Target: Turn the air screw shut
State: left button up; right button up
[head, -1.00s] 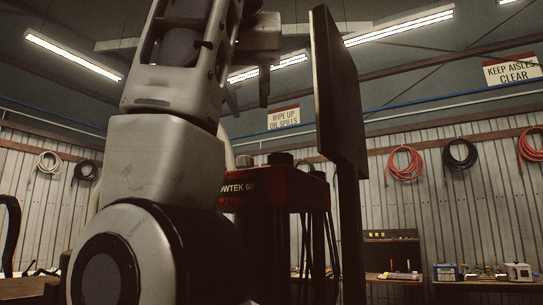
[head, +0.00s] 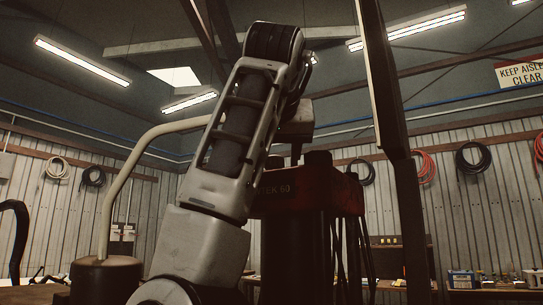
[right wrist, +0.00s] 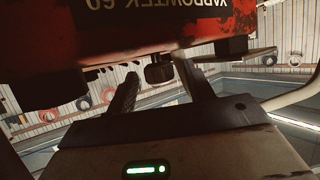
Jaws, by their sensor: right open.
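The red crimper head (head: 290,193) carries dark caps on top (head: 318,158). In the right wrist view the same red head (right wrist: 150,35) appears upside down, with a small dark knob (right wrist: 158,70) at its edge. The knob looks like the air screw, though I cannot be sure. My right gripper (right wrist: 157,74) is open, with one finger on each side of the knob in the picture. I cannot tell whether either finger touches it. In the head view my right gripper (head: 296,150) points down at the top of the head. My left gripper is not in view.
A dark flat panel on a post (head: 393,110) stands close to the right of the head. A dark tank with a pale bent pipe (head: 112,205) stands at the left. Hoses hang below the head. A bench (head: 485,290) with small items is at the far right.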

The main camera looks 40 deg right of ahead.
jog(key=shift+c, duration=0.3)
jog(key=c, duration=0.9)
jog(key=shift+s+d+f+n+t+y+b, duration=0.15)
jog(key=shift+n+t+y+b, duration=0.15)
jog(key=shift+n+t+y, duration=0.7)
jog(key=shift+n+y, duration=0.4)
jog(key=shift+n, duration=0.1)
jog(key=o, duration=1)
jog(key=shift+c, duration=0.2)
